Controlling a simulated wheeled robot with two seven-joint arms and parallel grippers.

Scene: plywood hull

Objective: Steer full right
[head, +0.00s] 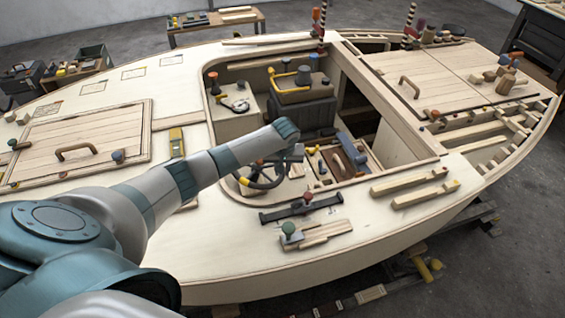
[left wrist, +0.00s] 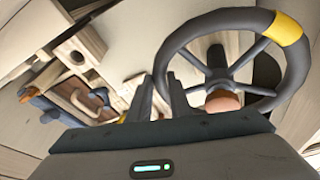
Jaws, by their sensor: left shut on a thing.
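The dark steering wheel (head: 266,183) stands in the cockpit opening of the plywood hull. In the left wrist view the wheel (left wrist: 212,22) has a round rim, spokes and a yellow band (left wrist: 287,28) at its upper right. A tan rounded piece (left wrist: 222,101) shows near its lower spokes. My left arm reaches over the deck to the wheel. My left gripper (left wrist: 161,97) is shut on the left part of the rim, with a finger on either side; the exact contact is partly hidden. In the head view my wrist hides most of the gripper. My right gripper is not in view.
A blue-handled plane (head: 348,155) lies in a tray right of the wheel. A black bar tool (head: 300,207) and wooden strips (head: 412,180) lie on the near deck. A wooden hatch with a handle (head: 75,150) is at left. The cockpit coaming edges the opening.

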